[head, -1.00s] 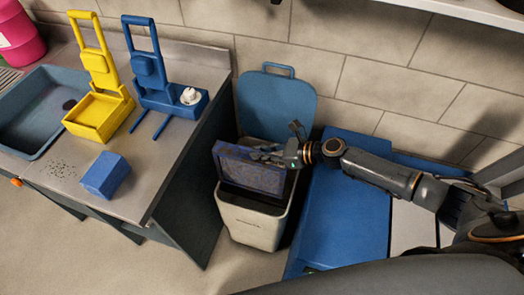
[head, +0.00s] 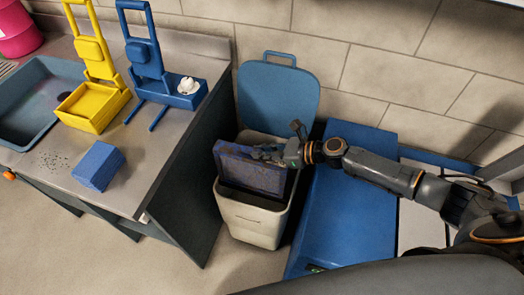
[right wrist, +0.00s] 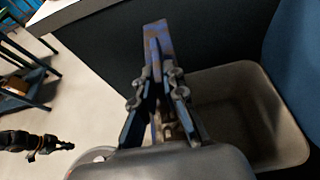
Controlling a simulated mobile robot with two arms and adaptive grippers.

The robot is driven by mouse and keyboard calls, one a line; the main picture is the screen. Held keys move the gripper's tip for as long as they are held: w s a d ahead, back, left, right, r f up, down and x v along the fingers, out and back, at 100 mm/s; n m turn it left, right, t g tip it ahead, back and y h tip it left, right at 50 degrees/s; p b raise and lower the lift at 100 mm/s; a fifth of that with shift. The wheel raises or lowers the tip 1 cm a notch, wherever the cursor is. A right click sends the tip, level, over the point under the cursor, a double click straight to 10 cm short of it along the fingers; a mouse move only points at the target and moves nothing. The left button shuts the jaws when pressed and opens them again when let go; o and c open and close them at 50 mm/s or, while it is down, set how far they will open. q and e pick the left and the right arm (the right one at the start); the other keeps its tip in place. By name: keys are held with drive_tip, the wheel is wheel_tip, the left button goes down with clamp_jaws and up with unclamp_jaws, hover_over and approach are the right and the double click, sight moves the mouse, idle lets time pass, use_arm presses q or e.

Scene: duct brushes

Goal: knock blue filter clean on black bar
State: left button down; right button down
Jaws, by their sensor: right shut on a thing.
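The blue filter (head: 240,170) is a flat framed panel with brownish grime on its face. It is upright over the mouth of the pale bin (head: 252,225). My right gripper (head: 270,153) is shut on its upper right edge. In the right wrist view the filter (right wrist: 158,42) shows edge-on between the fingers (right wrist: 157,90). A dark strip lies below the filter at the bin's mouth; I cannot tell whether this is the black bar or whether the filter touches it. A small dark arm end, apparently my left gripper (right wrist: 62,146), shows in the right wrist view.
The bin's blue lid (head: 278,95) stands open behind it. A counter at left holds yellow (head: 92,108) and blue (head: 185,100) holders, a blue block (head: 98,166), dark specks and a sink (head: 25,105). A blue surface (head: 345,215) lies right of the bin.

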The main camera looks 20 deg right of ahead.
drive_tip(key=shift+f, duration=0.1)
drive_tip(key=shift+f+b, duration=1.05)
drive_tip(key=shift+f, duration=0.2)
drive_tip(key=shift+r+p, duration=1.5)
drive_tip(key=shift+p, duration=0.05)
drive_tip(key=shift+f, duration=0.2)
drive_tip(key=shift+f+b, duration=1.15)
drive_tip(key=shift+f, duration=0.05)
drive_tip(key=shift+r, duration=0.15)
